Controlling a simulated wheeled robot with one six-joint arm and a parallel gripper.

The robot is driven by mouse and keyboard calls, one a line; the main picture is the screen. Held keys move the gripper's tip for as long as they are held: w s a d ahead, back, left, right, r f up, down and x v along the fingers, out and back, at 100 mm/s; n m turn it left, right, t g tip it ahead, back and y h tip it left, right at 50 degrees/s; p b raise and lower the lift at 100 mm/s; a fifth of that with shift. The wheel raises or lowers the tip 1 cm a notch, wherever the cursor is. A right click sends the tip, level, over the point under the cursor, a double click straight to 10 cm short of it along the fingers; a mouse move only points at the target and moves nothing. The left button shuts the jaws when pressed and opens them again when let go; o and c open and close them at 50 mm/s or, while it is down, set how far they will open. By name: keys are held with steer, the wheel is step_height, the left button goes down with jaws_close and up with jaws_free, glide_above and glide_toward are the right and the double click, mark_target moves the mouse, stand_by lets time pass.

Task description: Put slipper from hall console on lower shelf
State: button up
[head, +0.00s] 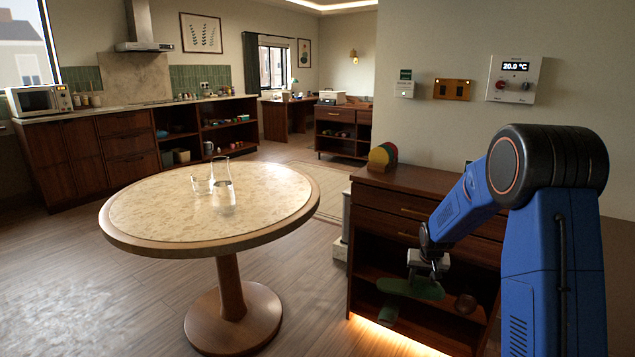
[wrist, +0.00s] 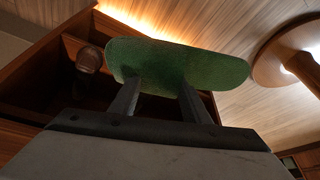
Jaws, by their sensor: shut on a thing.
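My gripper (head: 433,270) is shut on a green slipper (head: 424,289), held in front of the open lower part of the hall console (head: 374,192). In the wrist view the slipper (wrist: 180,62) lies across both fingertips, its long side crosswise. Another green piece (head: 389,311) shows just below the slipper at the console's front; I cannot tell whether it is a separate slipper. The lower shelf (head: 365,300) is dark and partly hidden behind the slipper and my arm. I cannot tell whether the slipper touches the shelf.
A brown round object (head: 465,303) sits in the console's open part, right of the slipper; it also shows in the wrist view (wrist: 88,60). Coloured discs (head: 383,156) stand on the console top. A round table (head: 130,215) with glassware (head: 224,180) stands left, with bare floor between.

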steer(key=s+a+f+n, duration=0.1)
steer(key=s+a+f, duration=0.1)
steer(key=f, duration=0.5)
steer(key=s+a+f, duration=0.3)
steer(key=s+f, duration=0.1)
steer(key=f, duration=0.4)
steer(key=s+a+f+n, duration=0.1)
steer(key=s+a+f, duration=0.1)
steer(key=f, duration=0.5)
steer(key=shift+s+a+f+n+y, duration=0.25)
steer(key=shift+s+a+n+y, duration=0.05)
steer(key=shift+s, duration=0.45)
steer(key=shift+w+d, duration=0.1)
steer(key=shift+w, duration=0.1)
